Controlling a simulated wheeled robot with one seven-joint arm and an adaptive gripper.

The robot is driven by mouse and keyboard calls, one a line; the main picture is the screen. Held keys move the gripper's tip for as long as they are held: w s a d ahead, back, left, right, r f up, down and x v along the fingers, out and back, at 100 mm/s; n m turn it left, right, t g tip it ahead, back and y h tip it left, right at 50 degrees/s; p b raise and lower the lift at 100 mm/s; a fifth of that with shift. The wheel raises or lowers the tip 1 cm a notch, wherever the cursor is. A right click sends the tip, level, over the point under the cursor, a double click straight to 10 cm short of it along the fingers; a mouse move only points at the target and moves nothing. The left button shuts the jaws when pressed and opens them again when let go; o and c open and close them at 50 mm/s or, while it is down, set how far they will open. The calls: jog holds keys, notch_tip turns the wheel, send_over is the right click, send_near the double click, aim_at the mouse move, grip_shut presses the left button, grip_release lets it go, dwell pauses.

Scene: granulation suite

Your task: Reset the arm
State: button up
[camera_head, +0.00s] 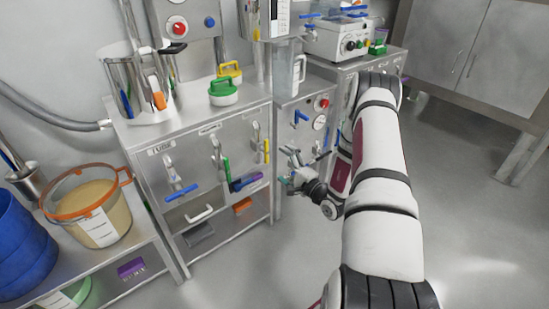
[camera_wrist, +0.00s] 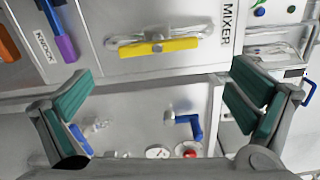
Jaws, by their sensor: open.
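My white and grey arm reaches forward from the lower right in the head view, bent at the elbow. My gripper (camera_head: 294,172) is small there, in front of the steel cabinet beside a narrower panel. In the wrist view my gripper (camera_wrist: 165,115) is open, its two green-padded fingers wide apart with nothing between them. Behind the fingers are a yellow handle (camera_wrist: 158,46) on a panel marked MIXER and a blue-handled valve (camera_wrist: 186,124). The gap between the fingertips and the panel cannot be told exactly.
The steel cabinet (camera_head: 202,133) carries several coloured handles and a green-handled container (camera_head: 222,92) on top. At left, an orange-rimmed tub (camera_head: 90,212) and a blue bin (camera_head: 22,250) stand on a lower bench. A grey cabinet (camera_head: 468,50) stands at back right. The floor (camera_head: 470,200) at right is clear.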

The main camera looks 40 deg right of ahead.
jog(key=shift+s, duration=0.8)
